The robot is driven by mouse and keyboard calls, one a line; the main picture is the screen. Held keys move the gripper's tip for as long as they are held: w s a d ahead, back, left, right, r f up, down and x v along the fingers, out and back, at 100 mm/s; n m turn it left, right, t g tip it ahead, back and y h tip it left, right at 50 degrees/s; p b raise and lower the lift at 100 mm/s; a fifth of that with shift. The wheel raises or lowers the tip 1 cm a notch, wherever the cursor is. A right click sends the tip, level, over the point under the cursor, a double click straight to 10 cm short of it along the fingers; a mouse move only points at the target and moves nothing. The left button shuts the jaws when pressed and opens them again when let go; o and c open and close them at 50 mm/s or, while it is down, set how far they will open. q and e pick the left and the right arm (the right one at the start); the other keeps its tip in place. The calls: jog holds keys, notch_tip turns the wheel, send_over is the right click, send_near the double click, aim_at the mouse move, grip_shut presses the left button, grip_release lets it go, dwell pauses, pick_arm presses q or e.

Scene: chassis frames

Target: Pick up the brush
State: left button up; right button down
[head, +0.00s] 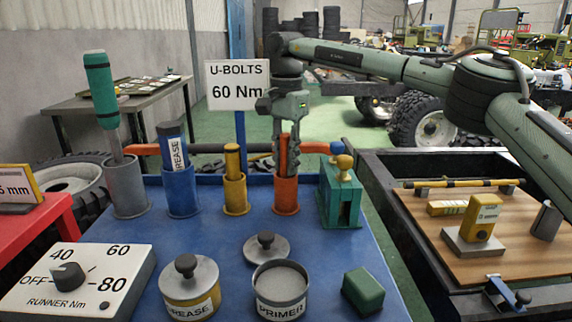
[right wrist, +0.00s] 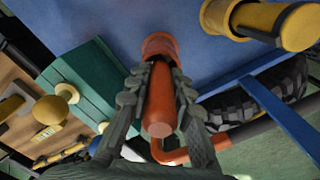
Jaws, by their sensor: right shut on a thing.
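My right gripper (head: 286,156) comes down from above and is shut on an orange-handled tool (head: 284,165) standing upright in an orange cup (head: 285,198). In the right wrist view, the fingers (right wrist: 160,92) lie on both sides of the orange handle (right wrist: 158,118), with the cup (right wrist: 158,44) just beyond. The tool's lower end is hidden in the cup, so no bristles show and I cannot tell by shape that it is the brush. My left gripper is not in view.
A green box (head: 340,197) with a yellow knob stands close right of the orange cup. A yellow cup (head: 235,195) stands to its left, then a blue cup (head: 181,192) and a grey cup (head: 125,190). Tins and a dial box (head: 75,280) stand in front.

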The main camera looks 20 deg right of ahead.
notch_tip(320, 180, up, 8)
jog(key=shift+r+p, duration=0.2)
jog(key=shift+p, duration=0.1)
notch_tip(320, 180, up, 7)
jog(key=shift+f+p, duration=0.1)
jog(key=shift+p, duration=0.5)
pick_arm(q)
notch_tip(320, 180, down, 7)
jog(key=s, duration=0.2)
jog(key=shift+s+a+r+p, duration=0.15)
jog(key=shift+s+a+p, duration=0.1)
jog(key=shift+p, duration=0.1)
pick_arm(e)
notch_tip(320, 180, up, 3)
jog(key=shift+f, duration=0.2)
